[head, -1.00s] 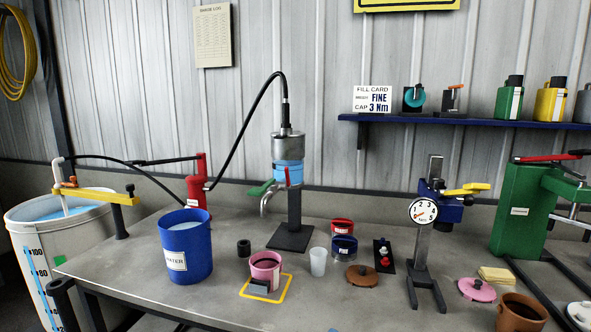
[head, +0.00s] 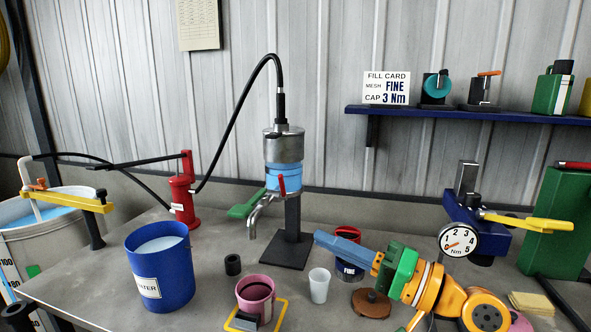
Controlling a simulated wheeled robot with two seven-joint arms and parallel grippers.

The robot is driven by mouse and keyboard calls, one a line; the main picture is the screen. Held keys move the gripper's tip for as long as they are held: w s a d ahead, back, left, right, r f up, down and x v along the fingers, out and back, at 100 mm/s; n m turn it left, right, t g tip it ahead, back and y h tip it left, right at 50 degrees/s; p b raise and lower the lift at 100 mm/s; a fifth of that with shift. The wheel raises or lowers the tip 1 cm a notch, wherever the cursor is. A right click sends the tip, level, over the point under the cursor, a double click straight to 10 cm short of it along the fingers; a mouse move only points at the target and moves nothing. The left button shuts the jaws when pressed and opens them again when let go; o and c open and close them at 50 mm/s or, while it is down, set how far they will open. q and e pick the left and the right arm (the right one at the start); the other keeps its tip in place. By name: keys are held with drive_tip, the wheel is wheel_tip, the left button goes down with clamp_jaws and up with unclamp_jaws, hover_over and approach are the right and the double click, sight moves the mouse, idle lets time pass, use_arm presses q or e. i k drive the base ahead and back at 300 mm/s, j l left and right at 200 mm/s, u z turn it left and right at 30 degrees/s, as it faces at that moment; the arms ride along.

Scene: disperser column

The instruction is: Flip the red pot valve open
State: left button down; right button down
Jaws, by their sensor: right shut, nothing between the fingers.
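The red pot valve (head: 281,185) is a small red lever on the front of the pot (head: 284,176), just above the bent metal spout (head: 259,207). The lever hangs roughly upright. The pot holds blue liquid under a metal cap. My right gripper (head: 319,238) comes in from the lower right with its blue fingers together and nothing in them. My left gripper is out of view.
A green handle (head: 247,204) sticks out left of the pot, on its black stand (head: 287,251). A pink cup (head: 255,292), a white cup (head: 319,285) and a blue bucket (head: 165,285) stand in front. A dial gauge stand (head: 461,240) is at right.

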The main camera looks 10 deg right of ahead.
sight(283, 197)
drive_tip(key=i+l, duration=0.15)
drive_tip(key=i, duration=0.3)
drive_tip(key=i+l, duration=0.15)
drive_tip(key=i, duration=0.3)
